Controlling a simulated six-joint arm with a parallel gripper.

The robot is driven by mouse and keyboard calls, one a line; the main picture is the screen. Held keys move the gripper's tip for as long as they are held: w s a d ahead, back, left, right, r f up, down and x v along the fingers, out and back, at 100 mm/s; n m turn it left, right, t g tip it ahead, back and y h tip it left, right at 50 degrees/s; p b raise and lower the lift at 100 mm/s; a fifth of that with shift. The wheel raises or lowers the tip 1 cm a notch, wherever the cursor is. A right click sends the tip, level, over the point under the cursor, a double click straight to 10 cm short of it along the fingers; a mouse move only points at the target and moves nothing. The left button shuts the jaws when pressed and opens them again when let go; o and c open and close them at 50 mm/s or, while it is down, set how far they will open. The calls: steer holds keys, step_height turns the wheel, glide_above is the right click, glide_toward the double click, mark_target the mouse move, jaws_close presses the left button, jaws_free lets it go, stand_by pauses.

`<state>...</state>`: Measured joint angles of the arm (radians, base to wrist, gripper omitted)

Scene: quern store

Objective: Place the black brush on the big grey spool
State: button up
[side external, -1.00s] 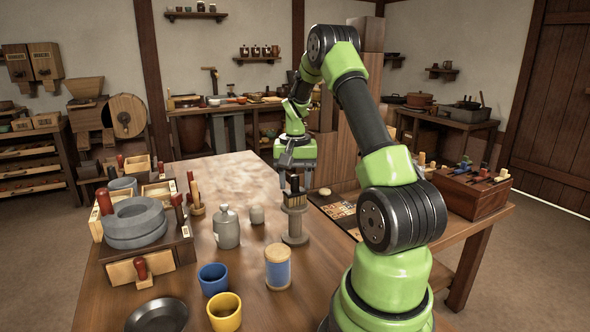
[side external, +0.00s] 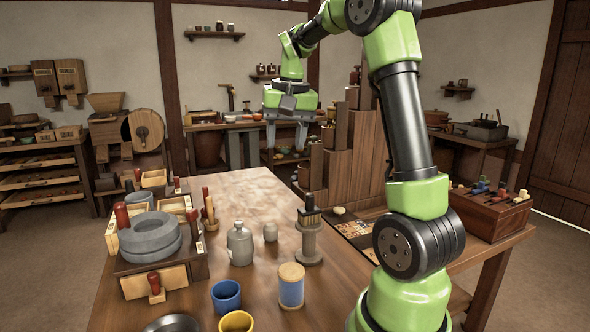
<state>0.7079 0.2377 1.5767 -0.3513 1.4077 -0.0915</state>
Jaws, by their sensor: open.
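The big grey spool (side external: 308,243) stands upright on the wooden table, right of the grey stoppered jar. The black brush (side external: 310,216) stands on the spool's top, its dark, narrow handle pointing up. No finger touches it. My gripper (side external: 286,148) is open and empty, high above and slightly left of the brush, with its two fingers pointing down and clear space between them.
A grey jar (side external: 240,245), a small grey pot (side external: 270,232) and a blue spool (side external: 291,287) stand near the grey spool. A blue cup (side external: 226,297) and yellow cup (side external: 236,322) are in front. A stepped wooden stand (side external: 342,150) rises behind. The table's far middle is clear.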

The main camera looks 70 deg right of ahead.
steer(key=s+a+r+n+t, duration=0.1)
steer(key=a+r+n+t, duration=0.15)
steer(key=a, duration=0.85)
steer(key=s+a+f+n+t+y, duration=0.2)
steer(key=s+a+n, duration=0.3)
steer(key=s+a, duration=0.3)
steer(key=a+t, duration=0.1)
steer(key=a, duration=0.2)
steer(key=shift+s+a+y, duration=0.15)
steer(key=shift+s+y, duration=0.15)
steer(key=shift+s, duration=0.05)
